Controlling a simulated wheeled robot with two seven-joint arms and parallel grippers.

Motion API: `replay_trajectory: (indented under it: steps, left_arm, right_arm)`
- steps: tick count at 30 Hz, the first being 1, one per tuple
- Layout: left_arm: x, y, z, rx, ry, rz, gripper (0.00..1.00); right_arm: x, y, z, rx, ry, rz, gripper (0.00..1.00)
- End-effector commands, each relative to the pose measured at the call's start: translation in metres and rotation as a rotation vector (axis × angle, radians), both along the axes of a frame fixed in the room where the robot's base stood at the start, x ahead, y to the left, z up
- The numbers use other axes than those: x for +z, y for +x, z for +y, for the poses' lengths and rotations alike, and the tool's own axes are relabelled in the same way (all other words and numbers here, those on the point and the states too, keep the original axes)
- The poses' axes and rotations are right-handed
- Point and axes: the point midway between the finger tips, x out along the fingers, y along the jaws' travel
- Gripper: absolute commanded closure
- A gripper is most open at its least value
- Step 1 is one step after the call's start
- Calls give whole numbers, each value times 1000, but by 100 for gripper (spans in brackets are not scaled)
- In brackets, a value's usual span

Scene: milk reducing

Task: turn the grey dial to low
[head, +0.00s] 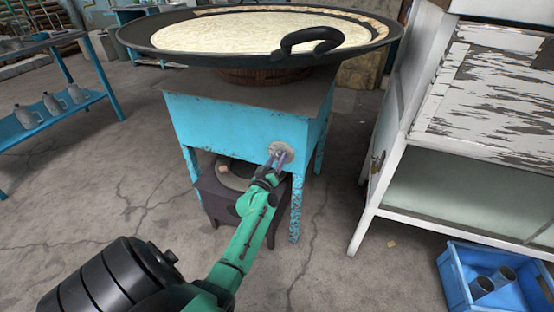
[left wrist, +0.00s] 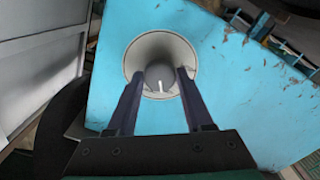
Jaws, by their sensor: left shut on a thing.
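The grey dial (head: 283,149) sits on the front face of the blue stove stand, towards its right side. In the left wrist view the dial (left wrist: 160,54) is a round grey knob with a flared rim and a small white mark near its lower middle. My left gripper (head: 278,160) reaches up to it from below. In the left wrist view its two dark fingers (left wrist: 160,82) are shut on the dial's middle part, one on each side. The dial's setting marks cannot be made out. My right gripper is in neither view.
A wide black pan (head: 150,40) of milk stands on the blue stand (head: 215,115), its handle (head: 312,40) above the dial. A dark stove (head: 212,195) is underneath. A white cabinet (head: 372,200) and a blue crate (head: 455,285) are at right. A blue shelf (head: 75,103) with jugs is at left.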

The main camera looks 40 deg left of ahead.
Motion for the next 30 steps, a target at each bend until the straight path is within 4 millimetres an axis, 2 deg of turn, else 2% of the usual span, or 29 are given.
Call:
replay_trajectory:
  steps: [10, 26, 27, 28, 30]
  left_arm:
    - [0, 0, 0, -1, -149, -51, 100]
    - [-1, 0, 0, -1, -176, -60, 100]
    - [-1, 0, 0, 0, -176, -60, 33]
    - [-1, 0, 0, 0, -176, -60, 22]
    - [-1, 0, 0, 0, -176, -60, 18]
  right_arm:
    - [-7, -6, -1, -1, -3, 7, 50]
    - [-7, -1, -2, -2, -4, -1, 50]
    - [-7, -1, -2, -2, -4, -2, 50]
    - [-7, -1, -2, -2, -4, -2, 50]
    - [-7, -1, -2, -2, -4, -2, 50]
